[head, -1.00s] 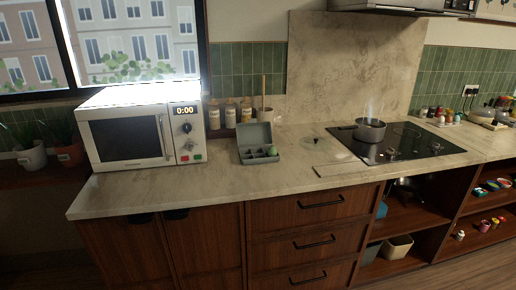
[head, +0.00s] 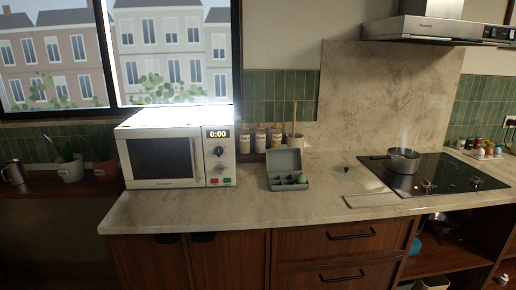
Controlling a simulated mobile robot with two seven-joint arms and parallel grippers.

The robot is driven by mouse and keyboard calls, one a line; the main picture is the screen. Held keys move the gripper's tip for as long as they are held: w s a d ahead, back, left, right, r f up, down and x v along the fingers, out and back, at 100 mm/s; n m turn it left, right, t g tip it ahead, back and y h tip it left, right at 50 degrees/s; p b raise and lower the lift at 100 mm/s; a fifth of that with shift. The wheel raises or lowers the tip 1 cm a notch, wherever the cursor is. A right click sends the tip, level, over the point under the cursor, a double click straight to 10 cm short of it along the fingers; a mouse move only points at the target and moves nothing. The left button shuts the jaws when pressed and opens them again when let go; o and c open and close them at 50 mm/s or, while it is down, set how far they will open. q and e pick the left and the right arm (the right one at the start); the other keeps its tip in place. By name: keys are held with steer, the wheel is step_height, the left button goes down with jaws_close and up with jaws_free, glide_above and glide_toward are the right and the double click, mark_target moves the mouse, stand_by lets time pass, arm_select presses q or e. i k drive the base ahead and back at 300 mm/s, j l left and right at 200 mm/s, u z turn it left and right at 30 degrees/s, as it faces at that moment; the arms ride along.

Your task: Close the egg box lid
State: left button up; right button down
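The grey egg box (head: 287,185) stands on the counter, to the right of the microwave. Its lid (head: 284,161) is raised at the back, so the box is open. A green egg (head: 303,179) sits in the right part of the box; the other visible compartments look dark and empty. Neither of my grippers shows in the head view.
A white microwave (head: 176,157) stands left of the egg box. Jars (head: 260,138) and a utensil holder (head: 294,142) stand behind it. A steaming pot (head: 402,160) is on the black hob (head: 436,174) at the right. The counter front (head: 230,208) is clear.

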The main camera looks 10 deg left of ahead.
mark_target(282, 159)
steer(key=l+u, duration=0.1)
steer(key=u, duration=0.35)
steer(key=i+l+u, duration=0.1)
steer(key=u, duration=0.35)
steer(key=l+u, duration=0.15)
steer(key=u, duration=0.25)
steer(key=l+u, duration=0.7)
steer(key=l, duration=0.15)
steer(key=k+l, duration=0.1)
steer(key=l, duration=0.35)
steer(key=k+l+u, duration=0.1)
steer(key=l, duration=0.35)
